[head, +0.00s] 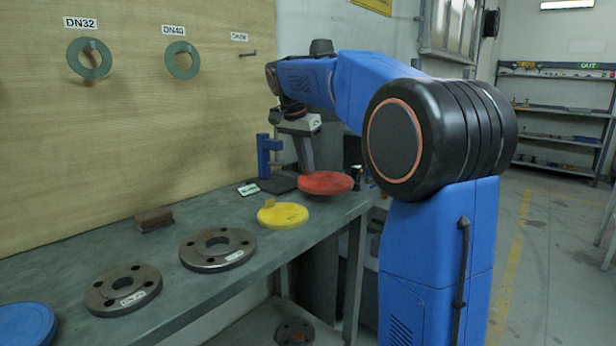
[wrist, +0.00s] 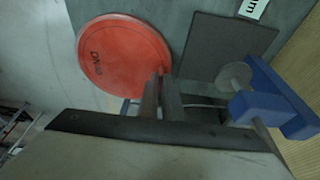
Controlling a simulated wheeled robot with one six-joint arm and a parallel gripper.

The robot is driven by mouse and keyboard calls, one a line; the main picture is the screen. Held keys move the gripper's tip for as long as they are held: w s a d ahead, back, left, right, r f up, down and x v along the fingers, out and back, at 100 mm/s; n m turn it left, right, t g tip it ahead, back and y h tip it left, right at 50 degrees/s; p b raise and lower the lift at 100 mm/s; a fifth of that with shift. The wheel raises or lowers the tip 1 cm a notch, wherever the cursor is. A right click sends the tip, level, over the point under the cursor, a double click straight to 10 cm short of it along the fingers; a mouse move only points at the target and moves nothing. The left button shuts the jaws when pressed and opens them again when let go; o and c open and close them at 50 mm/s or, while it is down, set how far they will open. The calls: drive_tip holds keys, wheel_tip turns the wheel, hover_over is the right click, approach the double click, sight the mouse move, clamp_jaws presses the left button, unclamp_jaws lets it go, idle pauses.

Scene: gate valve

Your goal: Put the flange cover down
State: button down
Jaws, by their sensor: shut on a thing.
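The red flange cover (head: 325,183) is a round disc with DN lettering, at the far right end of the workbench. In the wrist view the red cover (wrist: 118,58) lies just beyond the fingertips, face visible. My gripper (head: 307,170) is shut on the red cover near its edge; the fingers also show in the wrist view (wrist: 161,92). The cover looks roughly level and seems to be just above the bench, partly past its edge; I cannot tell whether it touches. The exact grip point is hidden.
A yellow cover (head: 283,215), two metal flanges (head: 218,250) (head: 123,290) and a blue cover (head: 25,325) lie along the workbench (head: 85,245). A blue clamp stand (head: 265,157) and a dark mat (wrist: 228,50) are close behind. Gaskets (head: 90,58) hang on the board.

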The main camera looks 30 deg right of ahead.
sight(307, 176)
drive_tip(key=shift+f, duration=1.9)
drive_tip(key=shift+f, duration=0.15)
drive_tip(key=c, duration=1.9)
unclamp_jaws()
drive_tip(key=shift+c, duration=0.2)
drive_tip(key=v, duration=1.2)
drive_tip(key=shift+s+a, duration=0.1)
